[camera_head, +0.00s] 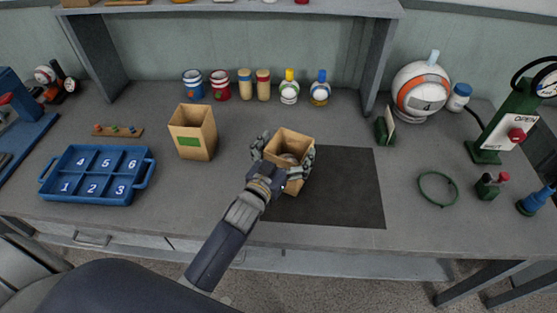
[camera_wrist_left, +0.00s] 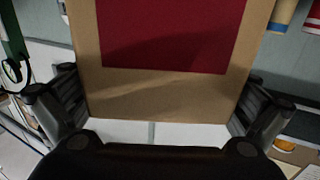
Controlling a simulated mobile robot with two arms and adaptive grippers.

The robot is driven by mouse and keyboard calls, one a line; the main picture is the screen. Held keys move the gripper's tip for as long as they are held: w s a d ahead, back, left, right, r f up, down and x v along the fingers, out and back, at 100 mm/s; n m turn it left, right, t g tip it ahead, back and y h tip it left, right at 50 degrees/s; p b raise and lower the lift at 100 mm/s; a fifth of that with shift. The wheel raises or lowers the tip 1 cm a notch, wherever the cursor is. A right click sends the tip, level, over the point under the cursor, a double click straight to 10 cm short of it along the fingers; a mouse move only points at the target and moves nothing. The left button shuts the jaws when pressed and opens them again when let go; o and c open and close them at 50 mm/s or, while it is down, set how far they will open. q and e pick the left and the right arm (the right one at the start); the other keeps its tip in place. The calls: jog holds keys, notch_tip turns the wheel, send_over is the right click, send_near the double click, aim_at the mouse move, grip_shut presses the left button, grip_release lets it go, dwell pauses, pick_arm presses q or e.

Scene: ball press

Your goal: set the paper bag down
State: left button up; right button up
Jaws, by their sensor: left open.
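An open-topped brown paper bag (camera_head: 291,143) stands upright at the left edge of the dark mat (camera_head: 345,185). Something round and greyish shows inside it. I cannot tell whether its base rests fully on the surface. My left gripper (camera_head: 284,156) is open around the bag, with one finger on each side. In the left wrist view the bag (camera_wrist_left: 160,95) fills the space between the fingers and shows a dark red label. Any contact of the fingers with its sides is unclear. My right gripper is not in view.
A second paper bag (camera_head: 192,140) with a green label stands to the left. A blue numbered tray (camera_head: 152,170) is farther left. Jars and bottles (camera_head: 221,86) line the back. A green press (camera_head: 502,128) and green ring (camera_head: 421,190) are at right. The mat's right part is clear.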

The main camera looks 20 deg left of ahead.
pick_arm(q)
jog(key=s, duration=0.3)
jog(key=s+b, duration=0.1)
jog(key=s, duration=0.2)
jog(key=s+a, duration=0.1)
jog(key=s, duration=0.3)
jog(key=shift+a+f+b, duration=0.1)
jog(key=shift+f+b, duration=0.05)
jog(key=shift+b, duration=0.15)
jog(key=shift+s, duration=0.8)
